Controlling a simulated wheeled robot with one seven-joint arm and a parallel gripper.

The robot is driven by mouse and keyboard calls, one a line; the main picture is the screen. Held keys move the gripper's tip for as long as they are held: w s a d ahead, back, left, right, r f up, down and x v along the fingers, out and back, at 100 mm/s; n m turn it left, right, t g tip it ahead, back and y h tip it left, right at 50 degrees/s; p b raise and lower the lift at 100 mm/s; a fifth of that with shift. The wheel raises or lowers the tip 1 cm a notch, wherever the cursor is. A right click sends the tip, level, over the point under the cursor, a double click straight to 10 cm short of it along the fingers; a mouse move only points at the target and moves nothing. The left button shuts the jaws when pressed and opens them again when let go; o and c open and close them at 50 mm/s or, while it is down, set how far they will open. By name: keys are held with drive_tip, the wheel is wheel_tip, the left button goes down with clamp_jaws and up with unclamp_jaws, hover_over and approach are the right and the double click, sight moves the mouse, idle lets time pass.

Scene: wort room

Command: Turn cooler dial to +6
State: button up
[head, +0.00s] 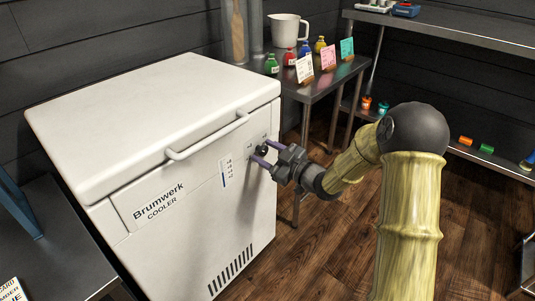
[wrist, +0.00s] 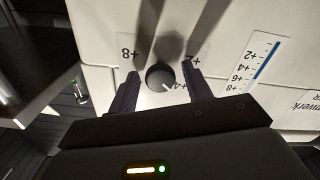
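The white Brumwerk cooler (head: 165,130) stands at the left, lid shut. Its round black dial (wrist: 159,76) is on the front face; it also shows in the head view (head: 262,151). The dial's white pointer line points toward the +4 mark (wrist: 180,87). The +8 mark (wrist: 128,54) and a partly hidden +2 mark are also beside it. The wrist view shows the labels upside down. My gripper (wrist: 160,72) is open, one finger on each side of the dial, with a visible gap on both sides. In the head view my gripper (head: 265,152) reaches the cooler front from the right.
A printed scale with a blue bar (wrist: 265,63) is on the cooler front beside the dial. The lid handle (head: 208,137) juts out above. A metal table (head: 315,88) with bottles, cards and a white jug (head: 288,28) stands behind. The wooden floor (head: 325,245) before the cooler is clear.

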drive_tip(key=c, duration=0.8)
drive_tip(key=shift+r+m+p, duration=0.15)
drive_tip(key=shift+m+p, duration=0.25)
drive_tip(key=shift+p, duration=0.4)
drive_tip(key=m+p, duration=0.2)
drive_tip(key=p, duration=0.2)
drive_tip(key=shift+r+m, duration=0.1)
drive_tip(key=shift+m, duration=0.3)
drive_tip(key=m+p, duration=0.4)
drive_tip(key=p, duration=0.1)
drive_tip(key=shift+s+p, duration=0.1)
drive_tip(key=shift+p, duration=0.2)
drive_tip(key=m+p, duration=0.5)
drive_tip(key=m, duration=0.1)
drive_tip(key=shift+m+p, duration=0.4)
drive_tip(key=m, duration=0.1)
drive_tip(key=m+p, duration=0.1)
drive_tip(key=m, duration=0.1)
drive_tip(key=m+p, duration=0.1)
drive_tip(key=m, duration=0.1)
drive_tip(key=shift+f, duration=0.25)
drive_tip(key=shift+m, duration=0.3)
